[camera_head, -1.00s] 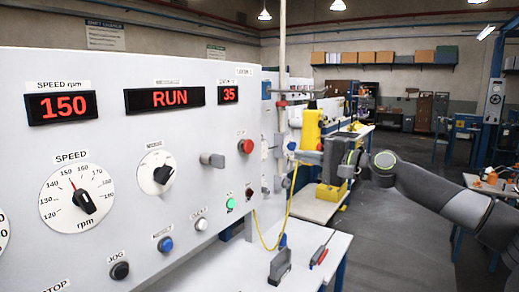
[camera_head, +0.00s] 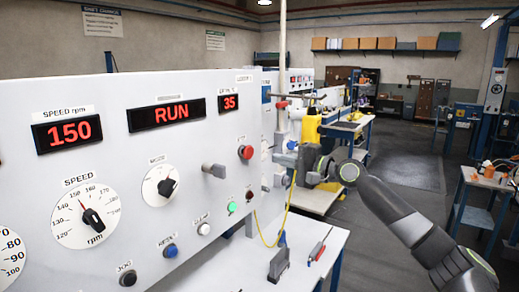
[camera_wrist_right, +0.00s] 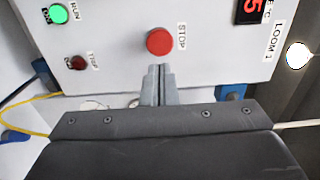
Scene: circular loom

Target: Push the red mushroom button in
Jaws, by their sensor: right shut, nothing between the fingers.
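The red mushroom button (camera_head: 245,152) sits on the right part of the grey-white control panel (camera_head: 100,200). In the right wrist view it is the round red button (camera_wrist_right: 160,41) beside the word STOP. My right gripper (camera_head: 290,160) is to the right of the button in the head view, apart from it. In the right wrist view its closed fingers (camera_wrist_right: 158,70) point toward the button, with their tips just below it in the picture. The fingers hold nothing. My left gripper is not in view.
A green RUN button (camera_wrist_right: 58,14) and a small dark red lamp (camera_wrist_right: 77,62) are near the mushroom button. A grey knob (camera_head: 214,170) protrudes to its left. A white table (camera_head: 300,245) with small tools stands below. A yellow cable (camera_head: 270,235) hangs beside the panel.

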